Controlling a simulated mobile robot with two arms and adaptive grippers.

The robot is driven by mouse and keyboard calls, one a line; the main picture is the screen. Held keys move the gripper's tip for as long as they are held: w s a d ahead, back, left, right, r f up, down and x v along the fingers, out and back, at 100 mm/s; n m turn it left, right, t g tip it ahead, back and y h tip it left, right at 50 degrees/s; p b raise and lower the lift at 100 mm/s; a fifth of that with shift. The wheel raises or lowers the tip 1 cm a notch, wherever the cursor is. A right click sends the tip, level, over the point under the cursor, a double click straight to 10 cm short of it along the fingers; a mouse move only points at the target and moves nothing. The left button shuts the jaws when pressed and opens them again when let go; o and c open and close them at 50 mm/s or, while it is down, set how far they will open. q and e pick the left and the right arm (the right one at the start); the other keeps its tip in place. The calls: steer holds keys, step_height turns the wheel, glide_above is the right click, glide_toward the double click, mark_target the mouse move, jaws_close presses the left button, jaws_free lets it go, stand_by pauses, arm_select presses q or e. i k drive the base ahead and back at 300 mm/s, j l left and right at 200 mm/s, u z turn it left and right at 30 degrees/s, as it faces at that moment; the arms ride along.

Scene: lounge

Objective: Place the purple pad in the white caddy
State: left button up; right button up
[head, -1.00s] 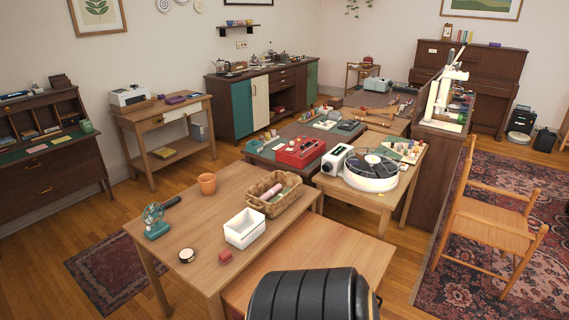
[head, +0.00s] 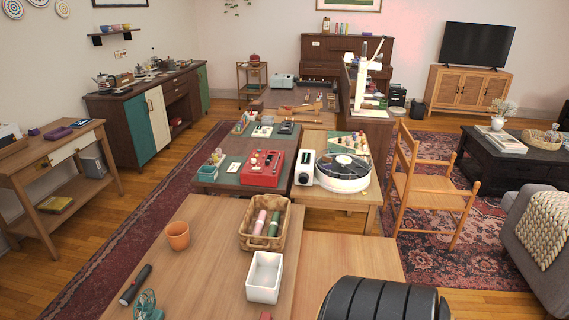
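The white caddy (head: 265,277) is an open, empty-looking rectangular box on the near wooden table, just in front of a wicker basket.
The near table (head: 205,265) also holds the wicker basket (head: 262,240), a terracotta pot (head: 178,235), a black flashlight (head: 135,285) and a teal fan. The side table (head: 35,160) stands across a strip of rug and bare floor. A wooden chair (head: 428,190) stands right.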

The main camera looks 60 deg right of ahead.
mark_target(268, 282)
steer(key=i+l+z, duration=0.1)
steer(key=z, duration=0.4)
steer(key=i+j+z, duration=0.1)
steer(key=i+z, duration=0.25)
steer(key=z, duration=0.15)
steer(key=i+z, duration=0.2)
steer(key=z, duration=0.25)
steer(key=i+j+z, duration=0.2)
steer(key=z, duration=1.6)
